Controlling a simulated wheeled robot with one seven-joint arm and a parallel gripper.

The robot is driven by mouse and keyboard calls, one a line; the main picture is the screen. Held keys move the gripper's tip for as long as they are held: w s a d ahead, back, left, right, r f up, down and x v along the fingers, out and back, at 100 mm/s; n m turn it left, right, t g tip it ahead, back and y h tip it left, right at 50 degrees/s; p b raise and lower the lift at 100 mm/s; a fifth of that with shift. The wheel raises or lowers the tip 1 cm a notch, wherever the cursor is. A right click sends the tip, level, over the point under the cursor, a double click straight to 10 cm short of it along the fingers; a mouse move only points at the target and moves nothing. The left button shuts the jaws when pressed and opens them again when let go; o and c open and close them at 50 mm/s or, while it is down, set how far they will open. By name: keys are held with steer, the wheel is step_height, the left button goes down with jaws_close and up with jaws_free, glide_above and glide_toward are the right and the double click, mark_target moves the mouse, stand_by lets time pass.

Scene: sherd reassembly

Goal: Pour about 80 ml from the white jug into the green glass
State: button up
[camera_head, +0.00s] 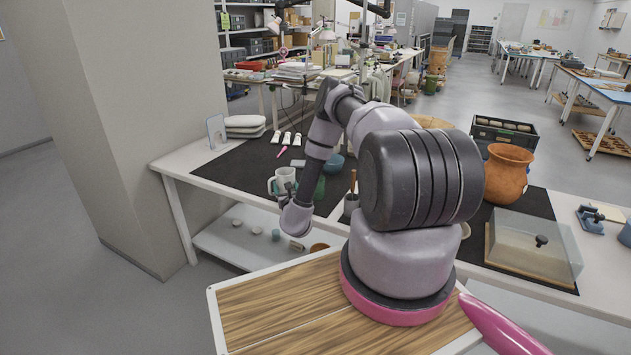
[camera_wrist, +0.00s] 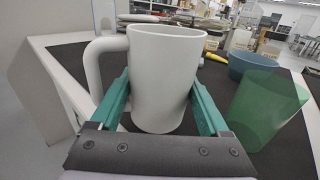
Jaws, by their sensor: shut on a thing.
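The white jug (camera_wrist: 162,80) stands upright between the two green fingers of my gripper (camera_wrist: 160,92), which are shut on its sides. Its handle is on the left in the wrist view. The jug (camera_head: 283,177) also shows in the head view, partly hidden by my gripper. What is inside it is hidden, and I cannot tell whether its base touches the mat. The green glass (camera_wrist: 266,108) is see-through and stands right of the jug, apart from it. In the head view the glass (camera_head: 319,188) is partly hidden behind my arm.
A black mat (camera_head: 232,170) covers the table. A blue bowl (camera_wrist: 252,66) stands behind the glass. White tubes (camera_head: 286,138) and a pink tool (camera_head: 282,152) lie farther back. A pot with a wooden-handled tool (camera_head: 351,204) stands to the right, near my arm. An orange vase (camera_head: 508,174) is farther right.

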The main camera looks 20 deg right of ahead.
steer(key=shift+d, duration=0.15)
steer(key=shift+s+d+r+m, duration=0.2)
steer(key=shift+d+m, duration=0.15)
steer(key=shift+m, duration=0.6)
steer(key=shift+s+d+r+m, duration=0.15)
steer(key=shift+d+m, duration=0.15)
steer(key=shift+m, duration=0.65)
steer(key=shift+d+r+m+t+h, duration=0.1)
steer(key=shift+d+m+t+h, duration=0.3)
steer(key=shift+m, duration=0.5)
steer(key=shift+s+d+r+m, duration=0.1)
steer(key=shift+d+r+m, duration=0.1)
steer(key=shift+r+m, duration=0.65)
steer(key=shift+s+d+r+m, duration=0.1)
steer(key=shift+d+r+m, duration=0.1)
steer(key=shift+r+m, duration=0.6)
steer(key=shift+s+d+r+m, duration=0.15)
steer(key=shift+r+m, duration=0.3)
steer(key=shift+m, duration=0.7)
steer(key=shift+w+f+p, duration=0.15)
steer(key=shift+f+p, duration=0.05)
steer(key=shift+p, duration=0.1)
steer(key=shift+r+m+h, duration=0.4)
steer(key=shift+r+m, duration=0.2)
steer(key=shift+m, duration=0.6)
steer(key=shift+s+r+p, duration=0.1)
steer(key=shift+s+p, duration=0.25)
steer(key=shift+s, duration=0.05)
